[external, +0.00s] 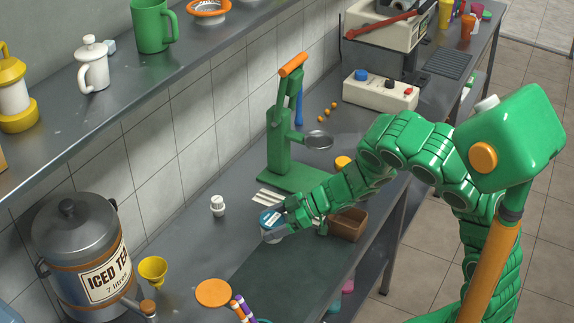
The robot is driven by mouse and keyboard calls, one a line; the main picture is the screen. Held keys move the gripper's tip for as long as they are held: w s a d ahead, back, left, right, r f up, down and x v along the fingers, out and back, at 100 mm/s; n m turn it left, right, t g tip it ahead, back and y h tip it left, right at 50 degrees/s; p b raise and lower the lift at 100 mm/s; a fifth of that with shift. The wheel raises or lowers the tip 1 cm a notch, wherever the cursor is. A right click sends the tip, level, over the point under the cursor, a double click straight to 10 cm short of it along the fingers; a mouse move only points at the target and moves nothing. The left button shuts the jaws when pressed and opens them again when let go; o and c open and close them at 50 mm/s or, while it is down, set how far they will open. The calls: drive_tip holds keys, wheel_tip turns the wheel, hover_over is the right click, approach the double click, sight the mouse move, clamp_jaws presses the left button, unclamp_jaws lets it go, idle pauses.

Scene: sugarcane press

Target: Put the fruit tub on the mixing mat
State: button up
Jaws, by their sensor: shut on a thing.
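A small pale tub with a blue lid (269,217), which looks like the fruit tub, is at my gripper (277,222). My gripper is shut on it, and the fingers hide part of its side. A dark green mat (290,275), which looks like the mixing mat, lies flat on the grey counter in front of the tub. The tub is at or above the mat's far edge. I cannot tell whether it touches the surface below.
A brown box (347,226) stands just right of my gripper. A green press (280,145) is behind. A white-capped bottle (217,206), yellow funnel (153,270), orange disc (213,293) and iced tea urn (82,262) are to the left. The mat's middle is clear.

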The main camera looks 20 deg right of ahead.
drive_tip(key=s+d+f+n+g, duration=0.2)
drive_tip(key=s+f+n+g, duration=0.3)
drive_tip(key=s, duration=0.3)
drive_tip(key=shift+g, duration=0.3)
drive_tip(key=shift+f, duration=3.55)
drive_tip(key=o, duration=1.2)
drive_tip(key=shift+f, duration=0.1)
drive_tip(key=shift+c, duration=0.2)
drive_tip(key=shift+w, duration=0.15)
drive_tip(key=v, duration=1.2)
drive_tip(key=shift+r, duration=0.3)
drive_tip(key=shift+a, duration=0.15)
